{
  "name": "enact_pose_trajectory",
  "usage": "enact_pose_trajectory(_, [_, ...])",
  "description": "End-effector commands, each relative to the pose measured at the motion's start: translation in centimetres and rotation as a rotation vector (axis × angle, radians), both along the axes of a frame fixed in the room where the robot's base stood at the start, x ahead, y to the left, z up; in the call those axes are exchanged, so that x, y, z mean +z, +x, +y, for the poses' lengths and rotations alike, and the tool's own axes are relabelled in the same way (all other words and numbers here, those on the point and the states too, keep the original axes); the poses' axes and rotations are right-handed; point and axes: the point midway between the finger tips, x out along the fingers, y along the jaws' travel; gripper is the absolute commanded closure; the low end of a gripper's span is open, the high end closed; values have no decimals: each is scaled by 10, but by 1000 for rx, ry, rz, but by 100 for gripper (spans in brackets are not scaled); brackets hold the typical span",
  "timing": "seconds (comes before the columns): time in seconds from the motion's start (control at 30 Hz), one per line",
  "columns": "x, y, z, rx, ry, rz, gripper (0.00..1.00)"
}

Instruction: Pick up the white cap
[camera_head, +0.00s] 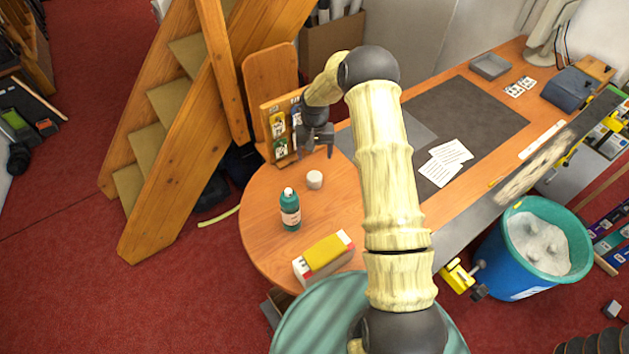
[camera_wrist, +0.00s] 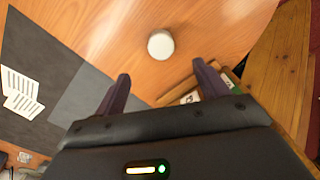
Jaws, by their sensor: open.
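The white cap (camera_head: 314,179) is a small, round, pale piece standing on the wooden table, behind and right of a teal bottle (camera_head: 290,209). The bottle has a white top of its own. My gripper (camera_head: 316,149) is open and empty above the table, further back than the cap. In the wrist view the cap (camera_wrist: 160,44) lies on bare wood beyond my spread fingers (camera_wrist: 162,88), near the middle between them. The fingers do not touch it.
A wooden rack (camera_head: 281,128) with small packets stands close beside my gripper. A yellow and white box (camera_head: 324,257) lies near the table's front edge. A dark mat (camera_head: 465,118) with paper cards (camera_head: 444,162) is to the right. Bare wood surrounds the cap.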

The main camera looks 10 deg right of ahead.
Motion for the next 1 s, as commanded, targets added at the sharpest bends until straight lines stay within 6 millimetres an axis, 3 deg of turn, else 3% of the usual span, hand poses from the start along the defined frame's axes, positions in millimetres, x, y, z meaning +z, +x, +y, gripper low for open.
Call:
enact_pose_trajectory(0.03, [-14, 0, 0, -1, 1, 1, 27])
enact_pose_trajectory(0.4, [-78, 0, 0, -2, 0, 1, 27])
enact_pose_trajectory(0.53, [-87, 0, 0, -1, 0, -1, 27])
enact_pose_trajectory(0.87, [-88, 0, 0, -1, 0, 0, 27])
enact_pose_trajectory(1.0, [-100, -1, 0, -2, 1, 2, 27])
